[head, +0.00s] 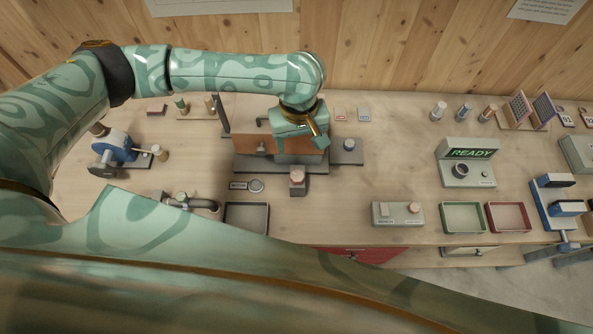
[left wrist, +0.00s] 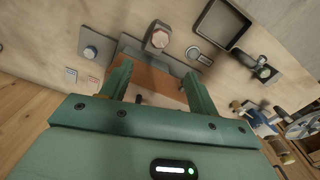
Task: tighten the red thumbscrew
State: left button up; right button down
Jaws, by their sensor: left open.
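A knob with a pale reddish top (head: 297,175) stands on a grey block in front of the machine; it also shows in the left wrist view (left wrist: 160,38). It is the likeliest red thumbscrew, but I cannot be sure. The machine has an orange-brown panel (head: 255,143) on a dark grey base (head: 245,166). My left gripper (head: 307,138) is over the machine, behind and above the knob. In the left wrist view its two fingers (left wrist: 158,72) are spread apart with nothing between them; the panel (left wrist: 150,80) lies beyond. The gripper partly hides the machine. My right gripper is not in view.
A grey round knob (head: 349,145) is on the machine's right. A dark tray (head: 247,232) and a round motor button (head: 256,186) lie in front. A READY box (head: 467,150), green tray (head: 463,232) and red tray (head: 508,232) stand right.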

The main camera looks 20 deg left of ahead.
aim_at(297, 176)
pick_arm(q)
notch_tip(297, 176, down, 16)
jog(key=b, duration=0.4)
jog(key=shift+a+r, duration=0.15)
jog(key=shift+r, duration=0.1)
jog(key=shift+f, duration=0.3)
jog(key=shift+c, duration=0.3)
jog(key=c, duration=0.9)
